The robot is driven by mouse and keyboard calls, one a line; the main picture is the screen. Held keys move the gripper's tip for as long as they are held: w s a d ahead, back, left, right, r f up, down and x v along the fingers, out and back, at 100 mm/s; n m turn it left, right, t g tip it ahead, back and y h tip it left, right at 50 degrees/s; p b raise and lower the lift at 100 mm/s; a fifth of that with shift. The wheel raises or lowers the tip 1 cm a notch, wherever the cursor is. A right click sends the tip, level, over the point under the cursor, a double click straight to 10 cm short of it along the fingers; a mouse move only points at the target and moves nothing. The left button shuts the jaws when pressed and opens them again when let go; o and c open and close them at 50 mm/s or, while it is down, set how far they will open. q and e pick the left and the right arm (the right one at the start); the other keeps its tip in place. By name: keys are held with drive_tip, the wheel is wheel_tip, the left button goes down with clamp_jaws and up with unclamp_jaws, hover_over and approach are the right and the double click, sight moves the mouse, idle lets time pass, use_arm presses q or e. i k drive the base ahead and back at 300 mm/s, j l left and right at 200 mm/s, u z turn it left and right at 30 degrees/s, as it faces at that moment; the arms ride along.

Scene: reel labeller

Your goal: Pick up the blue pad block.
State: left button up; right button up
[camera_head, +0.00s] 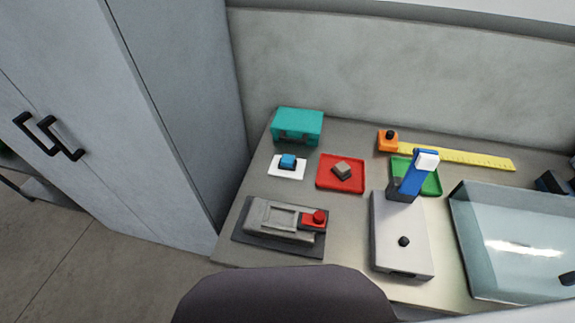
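The blue pad block (287,161) is a small blue block on a white square (283,174), on the left part of the table, in the head view. It stands clear of the things around it. Neither of my grippers can be made out in this view, and nothing is seen touching the block.
A teal box (298,123) stands behind the block. A red tray (329,184) with a grey-brown block (341,169) lies to its right. A transparent-topped case (520,240) fills the right side.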

sight(288, 163)
drive_tip(key=k+j+z, duration=0.25)
drive_tip(key=j+z, duration=0.2)
drive_tip(key=k+j+z, duration=0.25)
drive_tip(key=z, duration=0.2)
drive_tip(key=k, duration=0.05)
